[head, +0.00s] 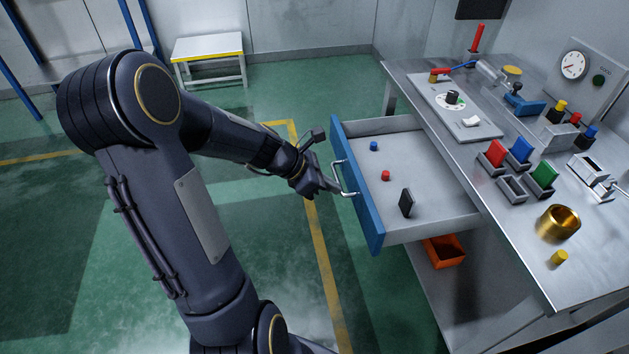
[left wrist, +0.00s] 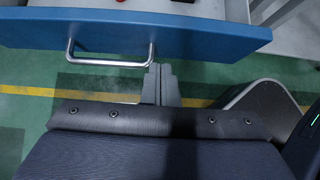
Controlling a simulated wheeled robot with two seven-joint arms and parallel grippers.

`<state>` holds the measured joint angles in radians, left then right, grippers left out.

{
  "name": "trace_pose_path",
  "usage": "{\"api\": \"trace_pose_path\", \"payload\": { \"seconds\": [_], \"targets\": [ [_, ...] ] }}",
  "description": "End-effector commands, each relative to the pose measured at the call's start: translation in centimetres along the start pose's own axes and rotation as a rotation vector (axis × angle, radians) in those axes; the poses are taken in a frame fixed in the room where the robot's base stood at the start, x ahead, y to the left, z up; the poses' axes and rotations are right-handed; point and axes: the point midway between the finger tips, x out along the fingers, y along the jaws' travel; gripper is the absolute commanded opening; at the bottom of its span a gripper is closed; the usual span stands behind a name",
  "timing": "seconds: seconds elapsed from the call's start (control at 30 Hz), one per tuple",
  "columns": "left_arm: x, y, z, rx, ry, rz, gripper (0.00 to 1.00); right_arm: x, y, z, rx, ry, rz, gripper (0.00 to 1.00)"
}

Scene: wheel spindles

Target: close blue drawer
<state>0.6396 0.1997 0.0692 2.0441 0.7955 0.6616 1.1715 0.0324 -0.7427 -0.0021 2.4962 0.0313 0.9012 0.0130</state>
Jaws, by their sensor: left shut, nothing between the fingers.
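The blue drawer (head: 357,187) is pulled out from under the metal workbench, with its grey tray showing. Its front carries a silver bar handle (head: 345,178). In the left wrist view the blue front (left wrist: 140,32) spans the top, with the handle (left wrist: 108,60) below it. My left gripper (head: 333,188) is shut and empty, with its fingertips close to the handle. In the left wrist view the fingers (left wrist: 160,72) are together by the handle's right end; I cannot tell whether they touch it. My right gripper is not in view.
Inside the drawer lie a blue piece (head: 374,146), a red piece (head: 385,175) and a black block (head: 406,203). The workbench top (head: 470,165) holds coloured blocks, a brass ring (head: 558,223) and a gauge. An orange bin (head: 444,251) sits below the drawer. The floor at left is open.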

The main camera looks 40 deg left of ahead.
Motion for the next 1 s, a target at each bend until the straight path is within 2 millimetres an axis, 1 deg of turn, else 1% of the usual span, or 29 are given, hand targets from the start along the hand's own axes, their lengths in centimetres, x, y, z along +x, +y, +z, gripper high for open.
{"api": "trace_pose_path", "payload": {
  "seconds": [0.03,0.1,0.23,0.4,0.77,0.87,1.0],
  "targets": [
    [0.7,0.0,0.7,0.005,-0.001,-0.002,0.0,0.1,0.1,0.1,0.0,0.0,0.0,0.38],
    [1.4,0.0,1.5,0.005,-0.001,-0.002,0.0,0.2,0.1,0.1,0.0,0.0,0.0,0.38],
    [2.3,0.0,2.4,0.003,-0.001,0.0,0.0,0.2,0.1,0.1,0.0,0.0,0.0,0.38],
    [2.7,0.0,2.9,0.002,0.0,0.0,0.0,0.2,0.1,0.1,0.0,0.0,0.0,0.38],
    [2.8,0.0,3.0,0.002,0.0,0.0,0.0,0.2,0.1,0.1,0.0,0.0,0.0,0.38],
    [3.1,0.0,3.4,0.002,0.0,-0.001,0.0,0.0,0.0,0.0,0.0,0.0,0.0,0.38],
    [4.2,-0.1,4.8,0.004,-0.001,-0.003,0.0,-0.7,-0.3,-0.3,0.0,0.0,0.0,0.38]
  ]
}}
